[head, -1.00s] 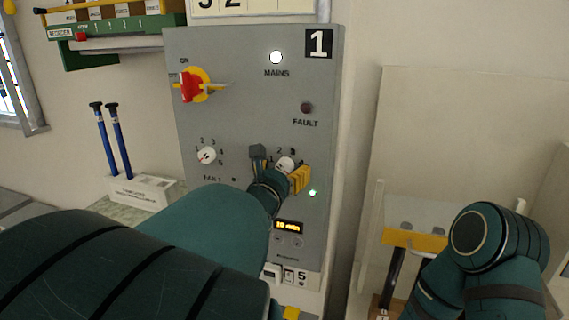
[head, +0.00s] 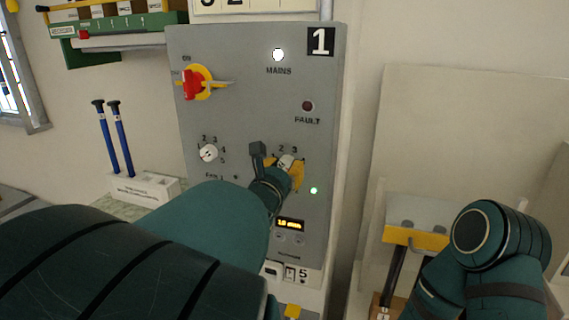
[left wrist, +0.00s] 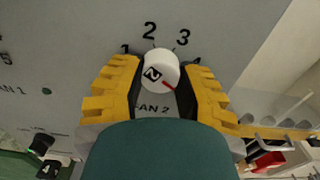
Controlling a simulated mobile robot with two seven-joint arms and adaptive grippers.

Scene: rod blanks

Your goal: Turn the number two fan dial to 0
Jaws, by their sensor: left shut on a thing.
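The number two fan dial (left wrist: 160,72) is a white round knob marked 2, above the FAN 2 label in the left wrist view. Its red pointer line points to the lower right, past the 4; the rest of its scale is hidden by my fingers. In the head view the dial (head: 286,162) is partly covered by my left gripper (head: 277,160). The left gripper (left wrist: 158,85) has its yellow fingers on either side of the dial and is shut on it. My right arm shows at the right, but its gripper is not in view.
The grey panel (head: 235,125) also carries the fan 1 dial (head: 208,153), a red and yellow mains switch (head: 193,84), a dark fault lamp (head: 308,106) and a lit display (head: 289,225). Two blue-handled rods (head: 121,140) stand left of the panel.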

